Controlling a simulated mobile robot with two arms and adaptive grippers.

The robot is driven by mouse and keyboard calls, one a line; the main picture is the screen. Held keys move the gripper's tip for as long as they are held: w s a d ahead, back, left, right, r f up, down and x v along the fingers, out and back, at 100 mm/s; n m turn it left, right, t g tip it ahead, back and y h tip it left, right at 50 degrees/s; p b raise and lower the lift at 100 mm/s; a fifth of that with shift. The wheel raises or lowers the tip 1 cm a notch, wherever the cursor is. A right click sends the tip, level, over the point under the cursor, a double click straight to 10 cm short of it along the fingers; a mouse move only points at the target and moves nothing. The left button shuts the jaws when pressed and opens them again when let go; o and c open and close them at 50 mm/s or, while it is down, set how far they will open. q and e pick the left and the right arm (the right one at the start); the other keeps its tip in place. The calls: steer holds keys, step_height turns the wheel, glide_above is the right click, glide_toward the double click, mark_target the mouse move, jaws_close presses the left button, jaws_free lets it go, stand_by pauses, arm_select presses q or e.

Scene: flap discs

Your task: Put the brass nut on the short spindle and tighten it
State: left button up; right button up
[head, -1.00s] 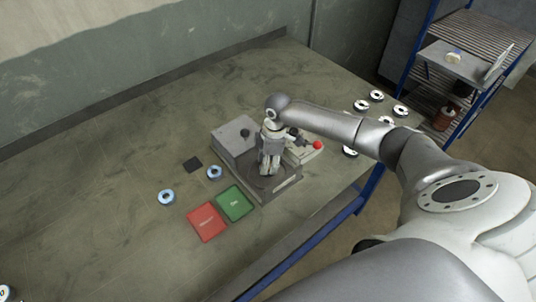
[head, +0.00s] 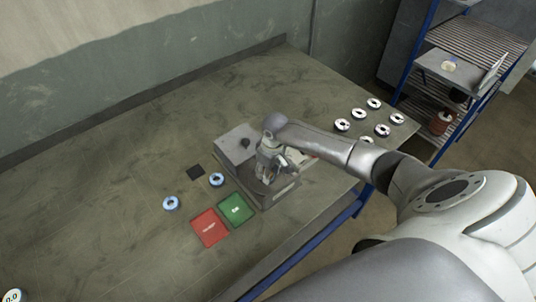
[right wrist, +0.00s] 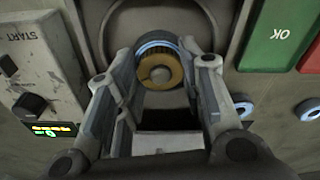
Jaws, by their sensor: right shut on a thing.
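The brass nut (right wrist: 174,66) is a brass-coloured ring between my right fingertips in the right wrist view, with a greyish round centre. A blue-rimmed disc (right wrist: 155,43) shows partly behind it. My right gripper (right wrist: 158,66) is shut on the nut. In the head view my right gripper (head: 265,178) points down over the grey machine (head: 236,142). The nut and the spindle cannot be made out there. I cannot tell whether the nut sits on the spindle threads. My left gripper is not in view.
Left of the machine lie two blue-ringed discs (head: 171,202) (head: 217,180) and a dark square (head: 195,172). A green OK pad (head: 235,209) and a red pad (head: 209,228) lie in front. Several white discs (head: 374,103) lie at the right.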

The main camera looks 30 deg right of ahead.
stand_by(0.3)
steer(key=m, duration=0.6)
steer(key=shift+s+a+f+h, duration=0.1)
steer(key=shift+a+h, duration=0.05)
steer(key=shift+h, duration=0.25)
steer(key=o, duration=1.2)
steer(key=shift+c, duration=0.2)
steer(key=shift+r, duration=3.55)
